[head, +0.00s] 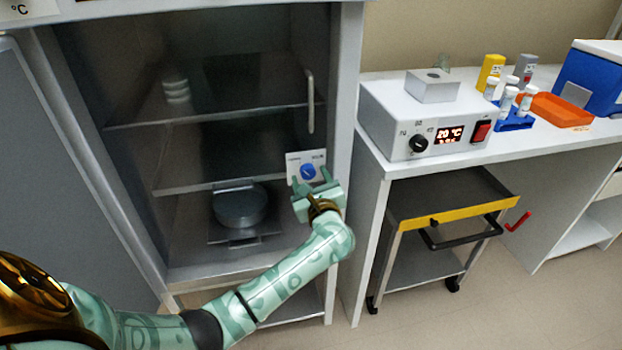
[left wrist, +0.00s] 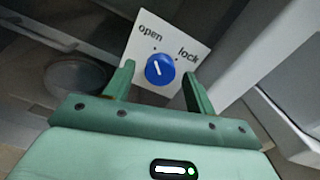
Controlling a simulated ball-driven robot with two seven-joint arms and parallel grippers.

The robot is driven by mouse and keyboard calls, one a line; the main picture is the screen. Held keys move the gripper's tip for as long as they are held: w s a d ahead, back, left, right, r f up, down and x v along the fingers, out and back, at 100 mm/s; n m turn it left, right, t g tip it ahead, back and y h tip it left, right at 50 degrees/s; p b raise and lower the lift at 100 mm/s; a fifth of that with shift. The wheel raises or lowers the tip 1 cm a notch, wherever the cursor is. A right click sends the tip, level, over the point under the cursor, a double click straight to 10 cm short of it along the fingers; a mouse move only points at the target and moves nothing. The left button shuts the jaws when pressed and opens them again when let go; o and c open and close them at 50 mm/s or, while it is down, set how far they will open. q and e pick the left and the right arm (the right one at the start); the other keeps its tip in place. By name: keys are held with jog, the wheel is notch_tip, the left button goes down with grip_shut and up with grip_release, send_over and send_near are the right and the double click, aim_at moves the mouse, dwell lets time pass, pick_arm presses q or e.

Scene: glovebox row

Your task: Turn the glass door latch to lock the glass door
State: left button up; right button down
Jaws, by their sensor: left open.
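The glass door latch is a round blue knob (head: 308,172) on a white plate (head: 293,167) at the right edge of the glass door (head: 230,110). In the left wrist view the blue knob (left wrist: 160,68) has a white pointer line, tilted toward the "open" word; the plate (left wrist: 190,37) reads "open" and "lock". My left gripper (head: 316,182) is open in front of the knob. In the left wrist view its two fingers (left wrist: 158,80) stand on either side of the knob, apart from it as far as I can tell. My right gripper is not in view.
A vertical door handle (head: 310,100) is above the latch. Behind the glass are shelves and a round dark dish (head: 240,205). To the right stand a bench with a heater box (head: 400,125), and a cart (head: 420,225) with a yellow edge below it.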

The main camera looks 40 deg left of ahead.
pick_arm(q)
jog(key=shift+w+a, duration=0.45)
jog(key=shift+a, duration=0.1)
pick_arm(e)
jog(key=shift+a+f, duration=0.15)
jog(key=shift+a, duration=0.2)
pick_arm(q)
jog(key=c, duration=1)
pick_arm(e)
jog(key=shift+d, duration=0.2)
